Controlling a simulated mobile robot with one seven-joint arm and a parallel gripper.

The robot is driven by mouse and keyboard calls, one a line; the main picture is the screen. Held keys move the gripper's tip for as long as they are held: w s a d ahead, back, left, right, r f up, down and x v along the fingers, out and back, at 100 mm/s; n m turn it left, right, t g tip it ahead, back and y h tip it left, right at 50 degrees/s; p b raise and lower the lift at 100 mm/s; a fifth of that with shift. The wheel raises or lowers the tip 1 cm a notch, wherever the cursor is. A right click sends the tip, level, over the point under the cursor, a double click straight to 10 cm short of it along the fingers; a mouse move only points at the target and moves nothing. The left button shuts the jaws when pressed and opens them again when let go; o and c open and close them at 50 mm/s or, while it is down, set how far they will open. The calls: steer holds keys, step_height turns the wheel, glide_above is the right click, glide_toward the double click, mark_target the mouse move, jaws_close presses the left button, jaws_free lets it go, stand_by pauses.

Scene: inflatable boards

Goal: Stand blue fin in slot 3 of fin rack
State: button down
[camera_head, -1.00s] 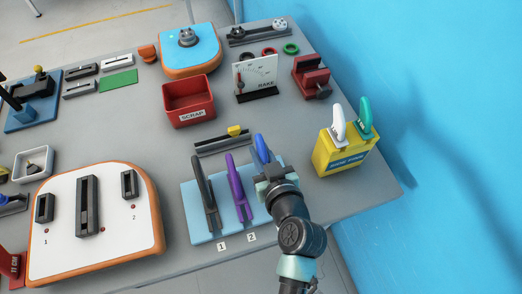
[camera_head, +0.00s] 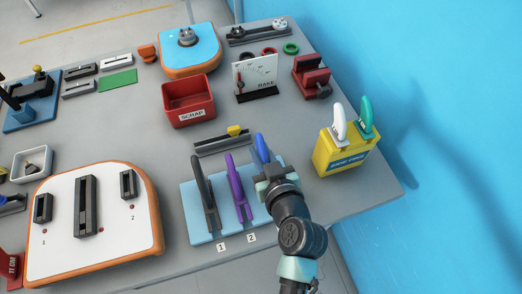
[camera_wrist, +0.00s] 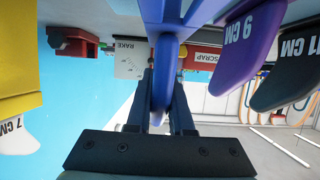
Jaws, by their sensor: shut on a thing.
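The blue fin (camera_head: 262,147) is upright at the right end of the light blue fin rack (camera_head: 206,236), where slot 3 lies beyond labels 1 and 2. My gripper (camera_head: 272,174) is shut on the blue fin, which also shows between the two fingers in the wrist view (camera_wrist: 165,62). My gripper and arm hide the fin's foot and slot 3 in the head view, so I cannot tell how fully it is seated. A black fin (camera_head: 203,190) stands in slot 1 and a purple fin (camera_head: 238,185) in slot 2.
A yellow side fins box (camera_head: 345,157) with a white and a green fin stands to the right of the rack. A dark rail gauge with a yellow slider (camera_head: 222,142) lies behind the rack. A red scrap bin (camera_head: 189,104) stands farther back. A white board (camera_head: 60,215) lies to the left.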

steer(key=shift+f+b, duration=1.55)
steer(key=shift+b, duration=0.2)
steer(key=c, duration=0.7)
jaws_free()
steer(key=shift+b+v, duration=0.7)
steer(key=shift+v, duration=5.8)
